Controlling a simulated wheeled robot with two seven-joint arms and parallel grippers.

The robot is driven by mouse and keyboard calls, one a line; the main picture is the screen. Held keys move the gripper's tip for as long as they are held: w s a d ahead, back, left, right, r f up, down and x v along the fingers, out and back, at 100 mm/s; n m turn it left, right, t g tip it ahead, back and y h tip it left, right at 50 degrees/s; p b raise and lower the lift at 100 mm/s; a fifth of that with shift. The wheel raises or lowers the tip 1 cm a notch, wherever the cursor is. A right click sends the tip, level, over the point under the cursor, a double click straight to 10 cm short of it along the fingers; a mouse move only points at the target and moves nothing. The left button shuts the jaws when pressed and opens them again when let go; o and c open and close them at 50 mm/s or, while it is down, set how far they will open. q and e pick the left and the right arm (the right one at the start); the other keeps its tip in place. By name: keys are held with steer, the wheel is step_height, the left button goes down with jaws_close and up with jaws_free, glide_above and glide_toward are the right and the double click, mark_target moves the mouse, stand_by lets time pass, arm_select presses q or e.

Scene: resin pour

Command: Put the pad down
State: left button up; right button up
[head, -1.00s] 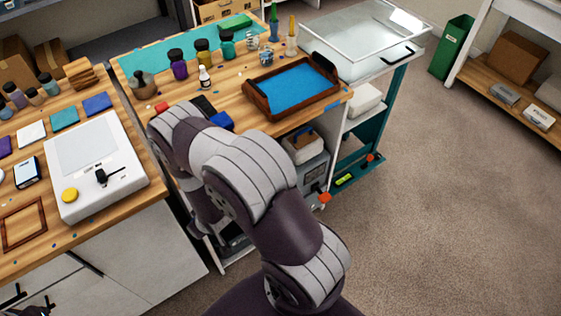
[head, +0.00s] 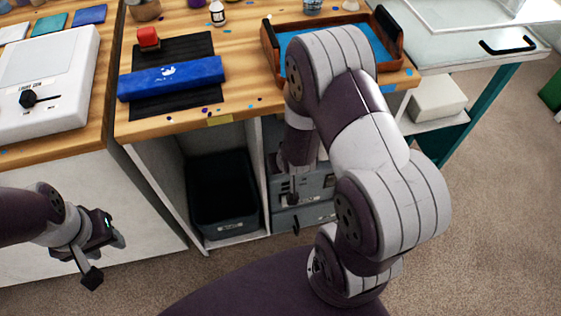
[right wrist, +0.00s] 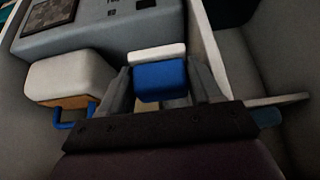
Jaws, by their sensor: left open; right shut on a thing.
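In the right wrist view my right gripper (right wrist: 162,92) is shut on a small blue block-like pad (right wrist: 160,76), with a finger at each side. A white piece (right wrist: 157,52) shows just behind the pad; I cannot tell if it belongs to it. In the head view my right gripper (head: 295,212) hangs low in front of the cabinet's open bay, and the pad cannot be made out there. My left gripper (head: 103,257) is open and empty at the lower left, in front of the white cabinet.
A brown-framed blue tray (head: 270,55) is partly behind my right arm. A grey unit (head: 318,184) and a dark bin (head: 222,190) fill the lower bays.

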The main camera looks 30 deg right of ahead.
steer(key=w+f, duration=0.1)
steer(key=w+d+f+b, duration=0.1)
steer(key=w, duration=0.1)
steer(key=w+d+f, duration=0.1)
steer(key=w, duration=0.1)
steer(key=shift+w+f+b, duration=0.25)
steer(key=shift+f+b, duration=0.9)
steer(key=shift+f, duration=1.1)
steer(key=shift+f, duration=0.2)
steer(key=o, duration=0.9)
steer(key=shift+o, duration=0.2)
steer(key=shift+r, duration=0.2)
steer(key=p+v, duration=0.4)
steer(key=v, duration=0.7)
steer(key=shift+r+p, duration=0.15)
steer(key=shift+p, duration=0.2)
steer(key=shift+s+a+r, duration=0.1)
steer(key=shift+s+r, duration=0.2)
